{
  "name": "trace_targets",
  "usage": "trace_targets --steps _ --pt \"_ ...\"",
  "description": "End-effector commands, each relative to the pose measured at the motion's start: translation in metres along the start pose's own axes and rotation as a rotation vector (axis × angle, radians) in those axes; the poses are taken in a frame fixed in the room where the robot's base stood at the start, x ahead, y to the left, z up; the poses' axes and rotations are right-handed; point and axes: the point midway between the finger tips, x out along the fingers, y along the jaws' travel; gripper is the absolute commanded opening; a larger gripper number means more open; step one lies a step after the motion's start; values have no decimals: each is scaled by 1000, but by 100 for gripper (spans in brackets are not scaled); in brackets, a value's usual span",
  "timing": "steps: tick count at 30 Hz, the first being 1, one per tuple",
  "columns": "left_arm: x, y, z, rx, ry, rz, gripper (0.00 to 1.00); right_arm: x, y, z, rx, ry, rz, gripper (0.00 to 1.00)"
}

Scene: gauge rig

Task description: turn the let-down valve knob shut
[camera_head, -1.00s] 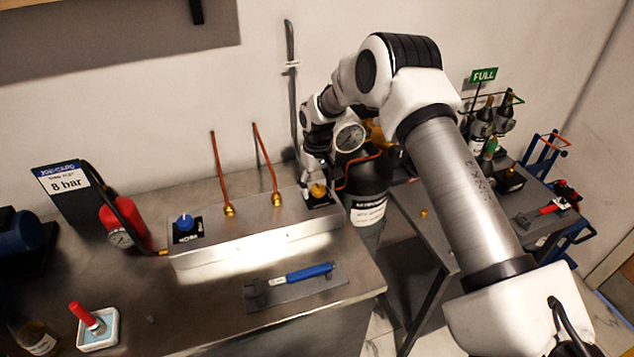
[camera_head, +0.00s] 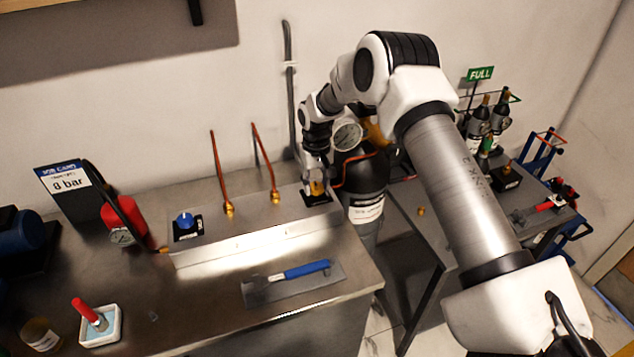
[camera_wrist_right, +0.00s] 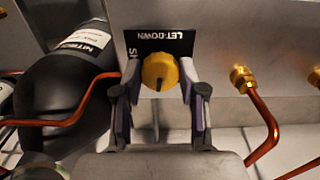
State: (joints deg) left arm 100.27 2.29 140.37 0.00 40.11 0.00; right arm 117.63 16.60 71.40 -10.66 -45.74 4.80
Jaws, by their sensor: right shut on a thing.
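The let-down valve knob is yellow with a dark pointer line. It sits on a black plate (camera_wrist_right: 176,44) lettered "LET-DOWN" at the right end of the metal manifold box. In the right wrist view the knob (camera_wrist_right: 160,70) is between the two fingers of my right gripper (camera_wrist_right: 160,92), which is shut on it. The pointer line points toward the bottom of that view. In the head view my right gripper (camera_head: 316,182) reaches down onto the knob (camera_head: 317,188) and partly hides it. My left gripper is not in view.
A blue knob (camera_head: 185,220) is at the manifold's left end, with two copper pipes (camera_head: 222,180) between. A black nitrogen cylinder (camera_head: 365,185) with a gauge (camera_head: 347,135) stands right of the bench. A blue-handled tool (camera_head: 305,270) lies on a grey mat in front.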

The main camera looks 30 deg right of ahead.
Motion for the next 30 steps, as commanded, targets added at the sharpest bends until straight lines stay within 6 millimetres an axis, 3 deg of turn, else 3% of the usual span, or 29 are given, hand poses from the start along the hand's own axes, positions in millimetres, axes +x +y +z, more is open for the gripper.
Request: trace_targets --steps 30 --pt "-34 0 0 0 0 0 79 0 0 0 927 1 0 6"
